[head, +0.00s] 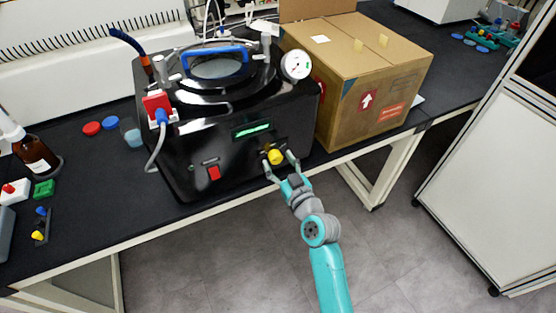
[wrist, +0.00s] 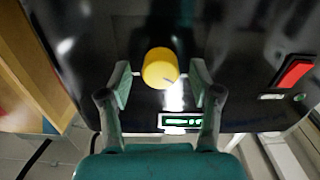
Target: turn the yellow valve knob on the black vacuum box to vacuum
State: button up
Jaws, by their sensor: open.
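The black vacuum box (head: 235,150) stands on the dark bench, with a green-lit display and a red switch on its front. The yellow valve knob (head: 275,157) sticks out of the front panel, below the display. My gripper (head: 278,160) is at the front face, with its fingers around the knob. In the wrist view the knob (wrist: 160,68) lies between the two open fingertips (wrist: 160,85), with a gap on each side.
A cardboard box (head: 365,85) stands close to the right of the vacuum box. A brown bottle (head: 36,155), coloured caps and small parts lie on the bench at the left. The bench's front edge runs below the knob, with open floor in front.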

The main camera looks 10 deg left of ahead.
jog(key=shift+w+a, duration=0.25)
jog(key=shift+w, duration=0.1)
jog(key=c, duration=1.1)
jog(key=shift+c, duration=0.2)
